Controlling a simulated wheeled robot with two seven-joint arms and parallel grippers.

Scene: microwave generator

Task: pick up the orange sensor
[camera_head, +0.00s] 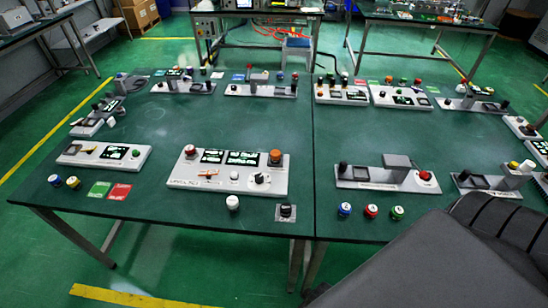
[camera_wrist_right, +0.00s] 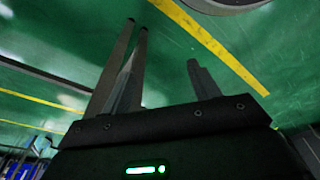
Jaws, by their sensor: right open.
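An orange round-topped piece (camera_head: 275,156), the only clearly orange one near the front, stands at the back right corner of a white control panel (camera_head: 215,180). I cannot tell from its look alone whether it is the sensor. My right gripper (camera_wrist_right: 165,48) shows in the right wrist view with its fingers apart and nothing between them. Green floor with yellow lines lies behind it, and no panel shows there. In the head view my right arm fills the lower right corner. My left gripper is not in view.
The panel stands on a dark green table (camera_head: 270,125) with several other panels around its edges. A white knob (camera_head: 232,202) and a small black switch (camera_head: 286,212) stand in front of the panel. Green and red cards (camera_head: 120,191) lie left. The table's middle is clear.

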